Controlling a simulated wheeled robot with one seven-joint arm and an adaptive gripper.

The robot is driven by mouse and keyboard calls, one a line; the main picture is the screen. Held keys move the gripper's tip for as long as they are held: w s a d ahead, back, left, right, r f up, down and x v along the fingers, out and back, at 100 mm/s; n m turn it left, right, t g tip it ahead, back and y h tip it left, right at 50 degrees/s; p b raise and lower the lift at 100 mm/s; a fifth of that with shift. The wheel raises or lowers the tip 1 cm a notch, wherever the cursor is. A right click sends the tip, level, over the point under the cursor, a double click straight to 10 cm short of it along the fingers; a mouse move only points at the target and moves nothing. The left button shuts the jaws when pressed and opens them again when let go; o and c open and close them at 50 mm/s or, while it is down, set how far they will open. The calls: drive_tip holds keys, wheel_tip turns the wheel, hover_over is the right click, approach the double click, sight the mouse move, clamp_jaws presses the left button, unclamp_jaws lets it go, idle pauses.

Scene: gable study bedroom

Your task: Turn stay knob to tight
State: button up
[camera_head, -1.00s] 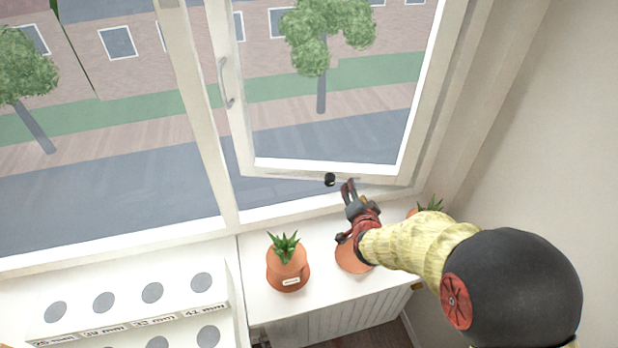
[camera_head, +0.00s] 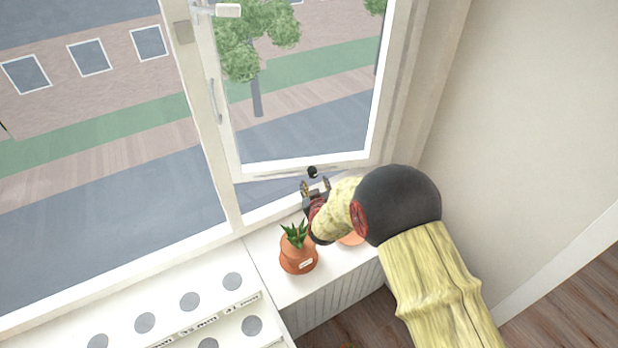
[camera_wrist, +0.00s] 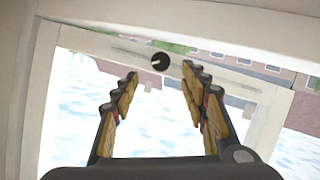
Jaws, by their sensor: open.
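The stay knob (camera_head: 312,172) is a small round black knob at the bottom rail of the open window sash (camera_head: 300,166). In the wrist view the knob (camera_wrist: 160,61) shows a white pointer mark on its face, and it lies beyond the fingertips, between them in the picture. My gripper (camera_head: 315,186) is just below the knob in the head view. In the wrist view my gripper (camera_wrist: 160,72) has its two fingers spread wide with nothing between them. I cannot tell that either finger touches the knob.
A terracotta pot with a spiky plant (camera_head: 298,252) stands on the white sill left of my arm. Another pot (camera_head: 352,239) is mostly hidden behind my arm. A white stepped rack (camera_head: 200,318) with grey discs is at the lower left. The wall is at right.

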sight(313, 175)
drive_tip(key=shift+b+x, duration=0.55)
drive_tip(key=shift+x, duration=3.3)
drive_tip(key=shift+c, duration=1.3)
drive_tip(key=c, duration=0.8)
drive_tip(key=shift+c, duration=0.4)
